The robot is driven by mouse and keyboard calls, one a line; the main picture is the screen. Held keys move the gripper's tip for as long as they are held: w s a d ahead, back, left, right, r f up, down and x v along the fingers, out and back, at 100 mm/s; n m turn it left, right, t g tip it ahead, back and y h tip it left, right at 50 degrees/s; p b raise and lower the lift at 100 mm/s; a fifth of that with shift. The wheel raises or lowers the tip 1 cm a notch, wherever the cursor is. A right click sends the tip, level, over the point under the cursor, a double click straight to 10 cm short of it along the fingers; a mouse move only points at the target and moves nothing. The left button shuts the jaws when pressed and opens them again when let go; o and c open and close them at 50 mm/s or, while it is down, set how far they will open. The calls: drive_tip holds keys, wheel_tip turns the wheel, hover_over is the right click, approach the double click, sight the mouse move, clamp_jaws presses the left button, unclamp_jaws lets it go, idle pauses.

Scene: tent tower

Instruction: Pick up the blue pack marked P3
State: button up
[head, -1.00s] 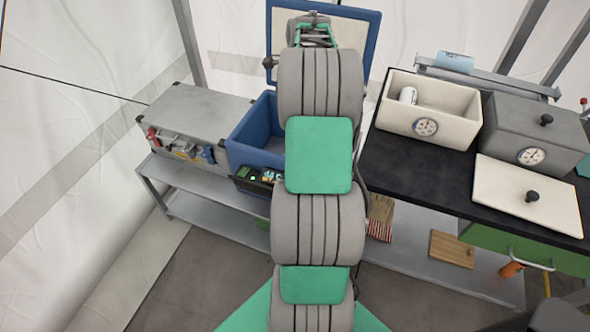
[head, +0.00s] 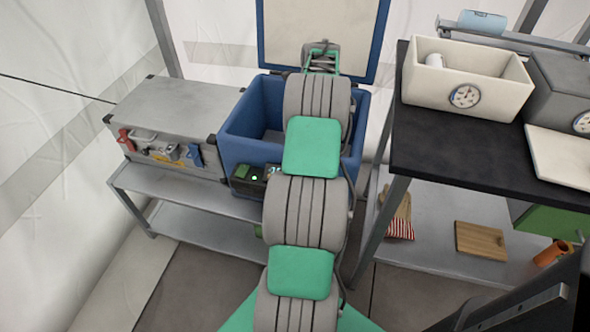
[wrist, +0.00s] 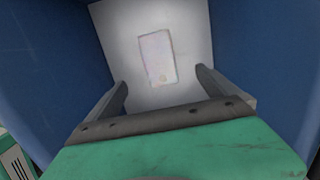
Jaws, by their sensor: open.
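My gripper (wrist: 161,77) is open in the wrist view, with nothing between its fingers. Beyond the fingers is a pale grey panel with a whitish upright rectangle (wrist: 156,48) on it; I cannot tell whether this is a pack or a label, and no marking is readable. Blue walls (wrist: 245,50) stand on both sides. In the head view, the blue box (head: 238,138) stands open behind my arm, its inside partly hidden. A light blue item (head: 482,22) lies on the rail at the upper right; its marking is unreadable. I see no readable P3.
A grey metal case (head: 175,105) sits left of the blue box on a shelf stand. To the right, a black table (head: 440,155) holds a cream bin (head: 425,85) with a white roll, a grey bin and a pale lid (head: 565,155). The raised lid (head: 275,45) stands behind my arm.

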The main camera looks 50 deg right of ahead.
drive_tip(key=f+b, duration=0.3)
drive_tip(key=f, duration=0.1)
drive_tip(key=f+b, duration=0.3)
drive_tip(key=f, duration=0.1)
drive_tip(key=shift+w+d+f, duration=0.1)
drive_tip(key=shift+w+f, duration=0.05)
drive_tip(key=shift+w, duration=0.05)
drive_tip(key=f+b, duration=0.1)
drive_tip(key=f, duration=0.4)
drive_tip(key=a+f+b, duration=0.1)
drive_tip(key=f, duration=0.1)
drive_tip(key=shift+w+f+b, duration=0.1)
drive_tip(key=shift+f+b, duration=0.05)
drive_tip(key=shift+b, duration=0.2)
drive_tip(key=c, duration=1.8)
